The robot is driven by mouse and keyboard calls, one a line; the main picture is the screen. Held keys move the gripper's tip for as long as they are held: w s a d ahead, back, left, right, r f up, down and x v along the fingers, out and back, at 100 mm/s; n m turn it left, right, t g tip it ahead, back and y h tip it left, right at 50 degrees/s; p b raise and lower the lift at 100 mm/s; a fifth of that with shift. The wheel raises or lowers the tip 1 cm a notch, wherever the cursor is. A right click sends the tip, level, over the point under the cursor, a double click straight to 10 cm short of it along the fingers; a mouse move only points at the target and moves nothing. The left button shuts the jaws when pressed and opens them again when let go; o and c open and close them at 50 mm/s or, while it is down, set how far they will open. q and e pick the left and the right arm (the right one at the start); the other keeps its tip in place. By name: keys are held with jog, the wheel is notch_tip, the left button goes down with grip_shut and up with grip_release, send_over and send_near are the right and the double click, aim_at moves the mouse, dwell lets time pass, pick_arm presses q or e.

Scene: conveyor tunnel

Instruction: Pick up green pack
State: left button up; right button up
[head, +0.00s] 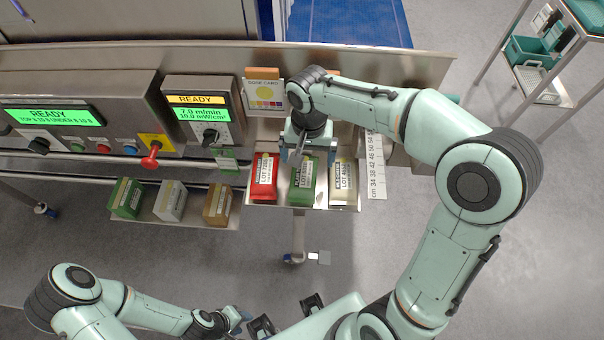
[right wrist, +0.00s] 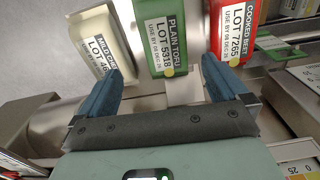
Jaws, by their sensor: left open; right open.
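The green pack (head: 304,185), labelled "PLAIN TOFU", stands between a red pack (head: 264,177) and a cream pack (head: 343,183) on a metal shelf. In the right wrist view the green pack (right wrist: 163,35) lies ahead, between the lines of the two blue fingers. My right gripper (head: 308,152) is open and empty at the green pack's upper end in the head view, hiding part of it. The fingers (right wrist: 162,68) appear apart from the pack; the exact gap cannot be told. My left gripper (head: 241,322) is open, low in the head view, away from the packs.
A lower shelf at left holds a green box (head: 127,197), a grey box (head: 170,200) and a brown box (head: 217,204). Control panels (head: 207,118) with a red lever (head: 150,160) stand behind. A ruler (head: 376,167) is right of the cream pack. A trolley (head: 545,60) stands far right.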

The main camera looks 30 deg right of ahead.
aim_at(304, 173)
notch_tip(304, 173, down, 4)
jog(key=shift+r, duration=0.2)
jog(key=shift+a+f, duration=0.25)
jog(key=shift+f, duration=1.1)
jog(key=shift+a+f, duration=0.25)
jog(key=shift+f, duration=1.05)
jog(key=c, duration=1.4)
jog(key=shift+r, duration=0.35)
jog(key=c, duration=0.3)
notch_tip(304, 173, up, 10)
jog(key=shift+f, duration=0.25)
grip_shut()
